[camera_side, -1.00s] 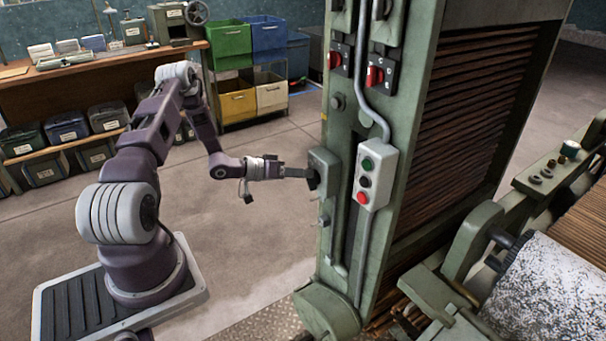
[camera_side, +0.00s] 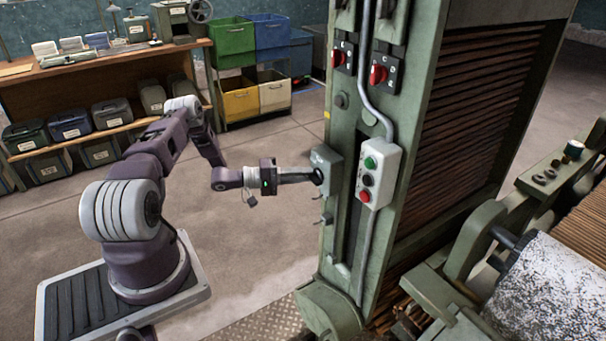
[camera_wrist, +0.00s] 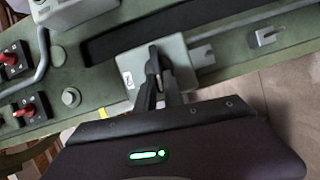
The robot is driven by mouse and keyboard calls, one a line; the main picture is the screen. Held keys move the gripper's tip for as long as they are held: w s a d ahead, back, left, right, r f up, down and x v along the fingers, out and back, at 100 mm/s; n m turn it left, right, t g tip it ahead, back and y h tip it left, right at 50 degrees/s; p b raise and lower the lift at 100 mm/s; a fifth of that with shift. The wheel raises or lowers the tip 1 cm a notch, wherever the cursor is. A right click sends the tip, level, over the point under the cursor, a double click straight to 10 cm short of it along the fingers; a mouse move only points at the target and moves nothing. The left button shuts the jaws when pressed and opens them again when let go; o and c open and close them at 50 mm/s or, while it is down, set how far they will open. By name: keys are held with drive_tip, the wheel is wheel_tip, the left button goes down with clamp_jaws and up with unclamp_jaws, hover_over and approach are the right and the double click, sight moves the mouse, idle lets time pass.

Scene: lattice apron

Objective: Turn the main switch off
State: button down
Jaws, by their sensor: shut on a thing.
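The main switch is a small grey box (camera_side: 331,160) on the left face of the green machine column, with a dark handle (camera_side: 319,176) on its front. My gripper (camera_side: 315,177) reaches it from the left and is shut on the handle. In the wrist view the switch box (camera_wrist: 181,60) lies behind my gripper (camera_wrist: 160,92), whose dark fingers close on the black handle (camera_wrist: 154,58). A small pale label (camera_wrist: 128,80) shows on the box. The fingers hide part of the handle, and its exact setting is hard to read.
A grey push-button box (camera_side: 378,172) with green, black and red buttons stands just right of the switch. Two red rotary switches (camera_side: 378,74) sit higher on the column. A conduit (camera_side: 366,245) runs down beside them. Open floor lies left of the column.

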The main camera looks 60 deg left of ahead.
drive_tip(key=shift+w+d+n, duration=0.1)
drive_tip(key=shift+w+n, duration=0.15)
drive_tip(key=shift+n, duration=0.25)
drive_tip(key=shift+h, duration=0.3)
drive_tip(key=c, duration=1.5)
unclamp_jaws()
drive_tip(key=shift+f, duration=0.1)
drive_tip(key=shift+o, duration=0.2)
drive_tip(key=shift+s, duration=0.15)
